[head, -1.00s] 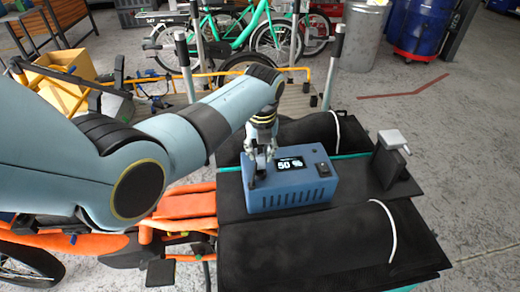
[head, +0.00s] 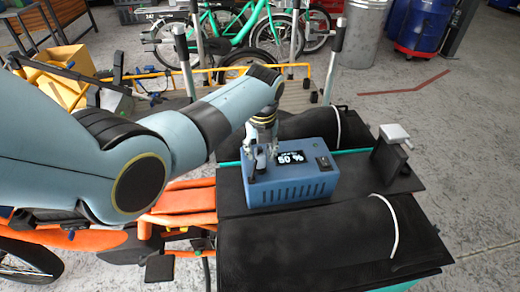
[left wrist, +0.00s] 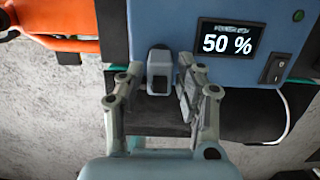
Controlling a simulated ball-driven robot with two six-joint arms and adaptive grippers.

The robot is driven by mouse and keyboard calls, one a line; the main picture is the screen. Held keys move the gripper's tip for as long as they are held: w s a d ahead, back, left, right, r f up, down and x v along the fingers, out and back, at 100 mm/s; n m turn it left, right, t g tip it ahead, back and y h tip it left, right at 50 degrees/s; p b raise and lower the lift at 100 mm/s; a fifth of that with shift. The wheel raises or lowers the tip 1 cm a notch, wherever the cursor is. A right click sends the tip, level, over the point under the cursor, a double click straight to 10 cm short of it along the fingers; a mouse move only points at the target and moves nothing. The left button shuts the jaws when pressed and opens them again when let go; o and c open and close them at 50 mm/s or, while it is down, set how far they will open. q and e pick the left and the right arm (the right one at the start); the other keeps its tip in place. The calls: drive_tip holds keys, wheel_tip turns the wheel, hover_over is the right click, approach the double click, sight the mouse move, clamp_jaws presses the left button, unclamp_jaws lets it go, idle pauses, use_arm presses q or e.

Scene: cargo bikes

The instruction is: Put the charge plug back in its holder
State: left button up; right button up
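The blue charger box (head: 295,182) sits on the black deck, its screen reading 50 %. It also shows in the left wrist view (left wrist: 265,70). A small dark plug-like piece with a grey top (left wrist: 159,68), likely the charge plug, is at the box's left end. Whether it sits in a holder there is not clear. My left gripper (head: 261,155) points down over that end. In the left wrist view its fingers (left wrist: 161,75) are apart, one on each side of the piece, with narrow gaps visible. My right gripper is not in view.
A black upright bracket with a grey block (head: 395,140) stands on the deck to the right of the box. Black rolled bags (head: 310,240) lie in front of and behind it. An orange bike frame (head: 180,200) is at left. Posts and parked bikes stand behind.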

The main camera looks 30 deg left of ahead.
use_arm(q)
drive_tip(key=shift+o, duration=1.1)
drive_tip(key=shift+r, duration=0.15)
wheel_tip(320, 180, up, 12)
drive_tip(key=s+d, duration=0.1)
drive_tip(key=shift+s+f, duration=0.2)
drive_tip(key=shift+d, duration=0.1)
